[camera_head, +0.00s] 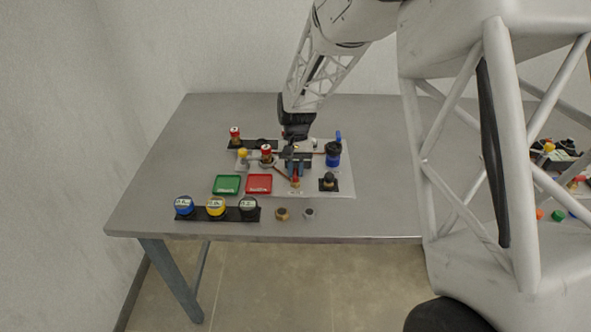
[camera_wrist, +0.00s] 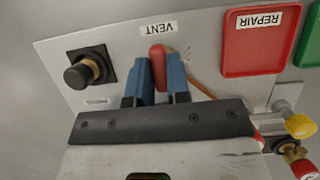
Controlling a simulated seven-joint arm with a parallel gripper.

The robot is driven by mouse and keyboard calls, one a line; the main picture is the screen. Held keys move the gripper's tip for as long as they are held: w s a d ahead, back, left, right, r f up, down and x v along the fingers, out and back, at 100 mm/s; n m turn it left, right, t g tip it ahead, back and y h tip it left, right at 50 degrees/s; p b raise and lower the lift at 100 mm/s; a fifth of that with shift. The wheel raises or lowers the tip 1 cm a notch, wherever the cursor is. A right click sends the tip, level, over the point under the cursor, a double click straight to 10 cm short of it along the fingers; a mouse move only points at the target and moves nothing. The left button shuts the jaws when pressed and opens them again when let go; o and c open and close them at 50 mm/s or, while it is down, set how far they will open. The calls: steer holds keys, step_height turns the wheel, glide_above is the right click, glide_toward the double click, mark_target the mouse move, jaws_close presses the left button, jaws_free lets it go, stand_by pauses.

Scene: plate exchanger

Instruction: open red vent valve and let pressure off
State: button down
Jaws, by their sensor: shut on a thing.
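The red vent valve handle (camera_wrist: 157,52) stands next to the VENT label (camera_wrist: 158,28) in the wrist view. The blue fingers of my gripper (camera_wrist: 158,68) lie on both sides of it and are shut on it. In the head view my gripper (camera_head: 296,170) points down at the vent valve (camera_head: 295,182), near the front of the light panel (camera_head: 345,189). The lower part of the handle is hidden between the fingers. I cannot tell how far the valve is turned.
A black knob on brass (camera_wrist: 80,72) stands left of the valve in the wrist view. The red REPAIR tray (camera_wrist: 262,40) and a yellow knob (camera_wrist: 300,125) are right. In the head view, a blue canister (camera_head: 333,158), green tray (camera_head: 227,184) and round gauges (camera_head: 215,207) stand around.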

steer(key=c, duration=1.1)
jaws_free()
steer(key=shift+r, duration=0.15)
steer(key=v, duration=0.7)
steer(key=shift+w+r, duration=0.15)
steer(key=shift+r, duration=0.05)
steer(key=shift+r, duration=0.1)
